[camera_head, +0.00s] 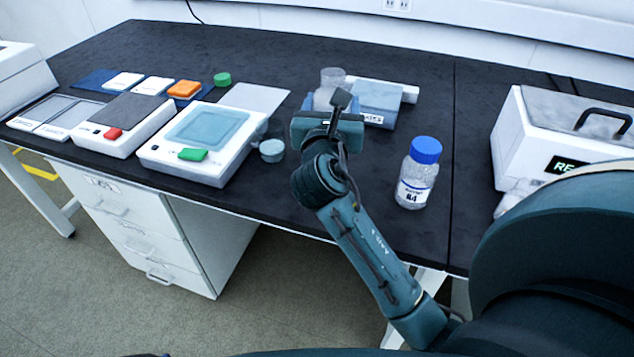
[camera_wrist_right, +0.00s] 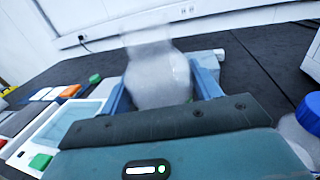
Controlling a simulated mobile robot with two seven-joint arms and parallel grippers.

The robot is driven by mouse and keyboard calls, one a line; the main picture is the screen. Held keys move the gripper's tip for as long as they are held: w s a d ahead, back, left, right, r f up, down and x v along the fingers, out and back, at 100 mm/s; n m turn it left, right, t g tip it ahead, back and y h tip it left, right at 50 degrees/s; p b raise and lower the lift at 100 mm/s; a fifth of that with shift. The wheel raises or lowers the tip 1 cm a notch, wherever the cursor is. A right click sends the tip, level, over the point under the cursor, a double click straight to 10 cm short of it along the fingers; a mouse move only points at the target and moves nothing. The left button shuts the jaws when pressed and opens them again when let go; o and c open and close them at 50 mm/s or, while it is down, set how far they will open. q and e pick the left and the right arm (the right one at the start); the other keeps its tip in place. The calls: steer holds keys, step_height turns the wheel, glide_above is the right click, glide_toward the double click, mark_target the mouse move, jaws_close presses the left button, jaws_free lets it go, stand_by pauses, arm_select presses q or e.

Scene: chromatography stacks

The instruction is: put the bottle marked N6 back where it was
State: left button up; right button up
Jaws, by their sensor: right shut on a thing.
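My right gripper (camera_head: 322,103) is shut on a clear, capless bottle (camera_head: 333,76), held upright in front of a blue-grey tray (camera_head: 378,97). In the right wrist view the bottle (camera_wrist_right: 158,75) stands between the two blue fingers (camera_wrist_right: 160,92), its open neck at the top. I see no readable mark on it, and its lower part is hidden by the gripper. Whether it touches anything below cannot be told. Another clear bottle (camera_head: 416,178), with a blue cap and a label that seems to read N4 or R4, stands on the bench to the right. My left gripper is not in view.
A white device with a green button (camera_head: 193,154), one with a red button (camera_head: 112,133), and a small round cup (camera_head: 271,150) stand to the left. A green cap (camera_head: 222,79) lies behind. A white box with a black handle (camera_head: 548,130) stands right. Bench behind the tray is clear.

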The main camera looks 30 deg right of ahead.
steer(key=shift+a+f, duration=0.2)
steer(key=shift+f, duration=0.15)
steer(key=shift+f+b, duration=0.35)
steer(key=shift+f, duration=0.05)
step_height(320, 180, down, 4)
steer(key=shift+r+b, duration=0.1)
steer(key=shift+b, duration=0.75)
step_height(320, 180, down, 5)
steer(key=shift+f+b, duration=0.1)
steer(key=shift+b, duration=1)
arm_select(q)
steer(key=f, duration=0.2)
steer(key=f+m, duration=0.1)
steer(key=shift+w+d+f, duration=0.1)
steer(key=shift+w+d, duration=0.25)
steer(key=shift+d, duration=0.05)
arm_select(e)
steer(key=o, duration=1.1)
steer(key=shift+o, duration=0.2)
